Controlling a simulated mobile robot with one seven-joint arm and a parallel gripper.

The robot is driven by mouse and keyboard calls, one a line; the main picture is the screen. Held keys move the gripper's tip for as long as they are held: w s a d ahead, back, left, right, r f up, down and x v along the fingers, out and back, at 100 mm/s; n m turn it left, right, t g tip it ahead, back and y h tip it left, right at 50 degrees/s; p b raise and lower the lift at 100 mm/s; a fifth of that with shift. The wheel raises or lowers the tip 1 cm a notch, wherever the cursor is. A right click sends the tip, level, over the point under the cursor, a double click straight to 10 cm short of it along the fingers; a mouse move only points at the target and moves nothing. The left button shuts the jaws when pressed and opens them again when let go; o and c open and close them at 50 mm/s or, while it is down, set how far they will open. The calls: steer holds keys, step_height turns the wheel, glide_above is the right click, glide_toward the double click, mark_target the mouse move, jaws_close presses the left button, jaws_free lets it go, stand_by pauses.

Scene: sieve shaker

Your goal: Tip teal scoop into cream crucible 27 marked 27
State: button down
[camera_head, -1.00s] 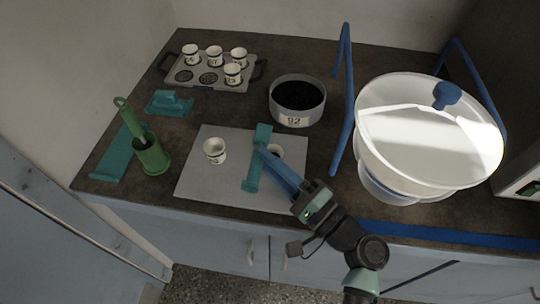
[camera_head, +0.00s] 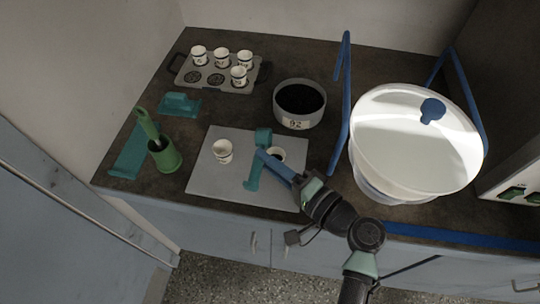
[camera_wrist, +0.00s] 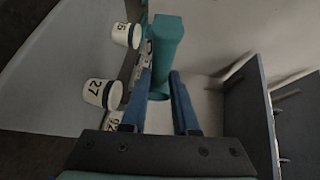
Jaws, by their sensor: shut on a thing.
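My gripper (camera_head: 264,156) is shut on the teal scoop (camera_head: 255,175), which also shows in the wrist view (camera_wrist: 165,45). The scoop is held above the grey mat, between two cream crucibles in the head view. The right crucible (camera_head: 278,154) is partly hidden behind my blue fingers. The wrist view shows crucible 27 (camera_wrist: 101,93), upright with a dark rim band, left of the fingers; it appears to be this right one. The other crucible (camera_head: 222,152) stands farther left on the mat. The scoop's contents are not visible.
A round pan marked 92 (camera_head: 299,104) with dark contents stands behind the mat (camera_head: 215,185). A large white bowl (camera_head: 400,150) and blue uprights (camera_head: 343,110) are at right. A crucible rack (camera_head: 216,85), teal stand (camera_head: 179,105) and green holder (camera_head: 165,157) are at left.

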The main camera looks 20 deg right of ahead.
steer(key=g+p, duration=0.1)
steer(key=p, duration=0.1)
steer(key=r+n+g+h+p, duration=0.1)
steer(key=p, duration=0.2)
steer(key=shift+w+a+r+p, duration=0.15)
steer(key=shift+a+r+p, duration=0.05)
steer(key=shift+a+p, duration=0.1)
steer(key=shift+f, duration=0.15)
steer(key=g+h+p, duration=0.1)
steer(key=p, duration=0.1)
steer(key=r+n+g+p, duration=0.1)
steer(key=p, duration=0.2)
steer(key=h+p, duration=0.1)
steer(key=p, duration=0.2)
steer(key=shift+w+a+r+n+g+h, duration=0.25)
steer(key=shift+a+r+n+g+h, duration=0.05)
steer(key=shift+r+n+g, duration=0.1)
steer(key=shift+p, duration=0.65)
steer(key=shift+f+h, duration=0.2)
steer(key=shift+h, duration=0.1)
